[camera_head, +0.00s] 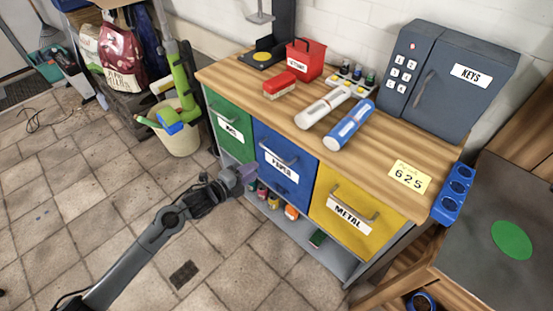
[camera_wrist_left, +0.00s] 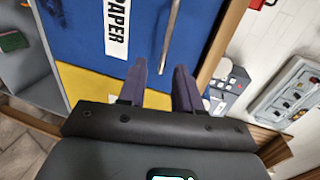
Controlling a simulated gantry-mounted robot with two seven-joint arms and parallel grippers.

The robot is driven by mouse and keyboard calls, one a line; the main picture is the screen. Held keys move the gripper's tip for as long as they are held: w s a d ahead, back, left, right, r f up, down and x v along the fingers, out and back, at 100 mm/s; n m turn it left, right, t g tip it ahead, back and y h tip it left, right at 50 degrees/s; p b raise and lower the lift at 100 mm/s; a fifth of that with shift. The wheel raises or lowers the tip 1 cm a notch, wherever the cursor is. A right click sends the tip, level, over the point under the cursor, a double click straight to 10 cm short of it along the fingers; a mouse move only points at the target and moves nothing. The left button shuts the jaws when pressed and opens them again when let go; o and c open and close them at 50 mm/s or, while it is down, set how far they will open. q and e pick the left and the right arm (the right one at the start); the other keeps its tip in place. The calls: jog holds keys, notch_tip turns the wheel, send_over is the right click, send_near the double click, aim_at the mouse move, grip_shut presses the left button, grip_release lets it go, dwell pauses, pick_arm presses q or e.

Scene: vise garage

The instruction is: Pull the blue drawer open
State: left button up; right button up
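The blue drawer (camera_head: 285,167) labelled PAPER is shut in the middle of the wooden-topped cabinet, between the green and yellow fronts. It fills the upper part of the left wrist view (camera_wrist_left: 75,30). Its metal bar handle (camera_head: 278,157) shows in the left wrist view as a pale rod (camera_wrist_left: 171,35). My left gripper (camera_head: 247,175) is just in front of the blue drawer, left of and below the handle in the head view. Its two fingers (camera_wrist_left: 161,68) are apart, and the rod's end appears between their tips. Contact cannot be told. My right gripper is not in view.
The green drawer (camera_head: 232,124) and yellow METAL drawer (camera_head: 344,217) flank the blue one, both shut. A low shelf (camera_head: 270,212) below holds several small items. A bin (camera_head: 180,137) stands left of the cabinet. The tiled floor (camera_head: 215,255) in front is mostly free.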

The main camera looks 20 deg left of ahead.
aim_at(274, 153)
pick_arm(q)
jog(key=shift+w+a+r+b+x, duration=0.1)
jog(key=shift+r+b+x, duration=0.15)
jog(key=shift+x, duration=1.7)
jog(key=shift+w+a+r+b+x, duration=0.15)
jog(key=shift+b+x, duration=0.2)
jog(key=shift+x, duration=1.6)
jog(key=shift+r+b+x, duration=0.2)
jog(key=shift+b+x, duration=0.1)
jog(key=shift+x, duration=1.65)
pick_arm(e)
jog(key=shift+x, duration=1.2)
pick_arm(q)
grip_shut()
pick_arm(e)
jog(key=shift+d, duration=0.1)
